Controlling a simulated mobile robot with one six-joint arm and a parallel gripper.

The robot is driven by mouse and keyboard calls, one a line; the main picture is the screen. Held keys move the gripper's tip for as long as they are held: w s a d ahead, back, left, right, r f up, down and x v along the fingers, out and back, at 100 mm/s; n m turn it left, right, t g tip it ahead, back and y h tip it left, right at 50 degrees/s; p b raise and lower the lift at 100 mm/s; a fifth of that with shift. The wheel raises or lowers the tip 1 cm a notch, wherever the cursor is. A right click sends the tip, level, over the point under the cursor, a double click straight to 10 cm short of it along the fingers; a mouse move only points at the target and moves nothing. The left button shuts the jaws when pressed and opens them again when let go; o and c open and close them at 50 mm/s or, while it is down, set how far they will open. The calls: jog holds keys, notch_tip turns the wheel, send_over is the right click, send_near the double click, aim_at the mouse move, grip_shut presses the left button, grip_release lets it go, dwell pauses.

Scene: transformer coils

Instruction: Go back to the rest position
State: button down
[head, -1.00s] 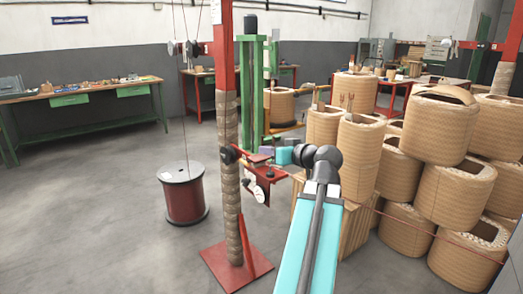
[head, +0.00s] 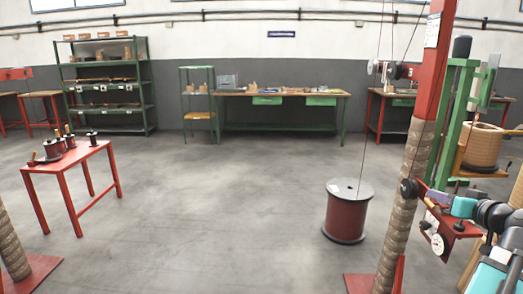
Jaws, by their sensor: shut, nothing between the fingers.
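My gripper (head: 441,199) is at the right edge of the head view, small and partly lost against the red bracket behind it. It is shut and holds nothing that I can see. My teal and dark grey arm reaches in from the bottom right corner, with the wrist bent to the left. The gripper appears close in the picture to the red bracket (head: 434,238) with a white dial on the wrapped red post (head: 405,205). I cannot tell whether they touch.
A dark red wire spool (head: 347,217) stands on the floor left of the post. A red table (head: 70,160) with small spools is at left. A green shelf (head: 105,88) and a workbench (head: 280,97) line the back wall. The middle floor (head: 215,210) is clear.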

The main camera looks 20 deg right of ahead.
jog(key=w+a+f+n+g+y+p, duration=0.3)
jog(key=w+a+f+y, duration=0.4)
jog(key=w+a+f, duration=1.05)
jog(key=w+a+f+n+g+y+p, duration=0.1)
jog(key=a+f+g+p, duration=0.1)
jog(key=a+f, duration=0.75)
jog(key=a+f+n+g+y+p, duration=0.1)
jog(key=a+f+g+y+p, duration=0.15)
jog(key=a+f, duration=0.75)
jog(key=s+a+f+n+g+h+p, duration=0.15)
jog(key=s+a+f+g, duration=0.25)
jog(key=s+a+f, duration=0.5)
jog(key=s+a+f+g+p, duration=0.2)
jog(key=s+a+f+g, duration=0.3)
jog(key=a, duration=0.6)
jog(key=s+a+f+g+h+p, duration=0.1)
jog(key=s+f, duration=0.2)
jog(key=s, duration=0.4)
jog(key=s+a+f+g+h+p, duration=0.1)
jog(key=s+f, duration=0.2)
jog(key=s, duration=0.4)
jog(key=s+d+f+m+g+h, duration=0.1)
jog(key=s+d+f+h, duration=0.1)
jog(key=s+d, duration=0.3)
jog(key=shift+s+d+m+h, duration=0.25)
jog(key=shift+d+m+h, duration=0.1)
jog(key=shift+d+h, duration=0.35)
jog(key=shift+a+g, duration=0.1)
jog(key=shift+g, duration=0.15)
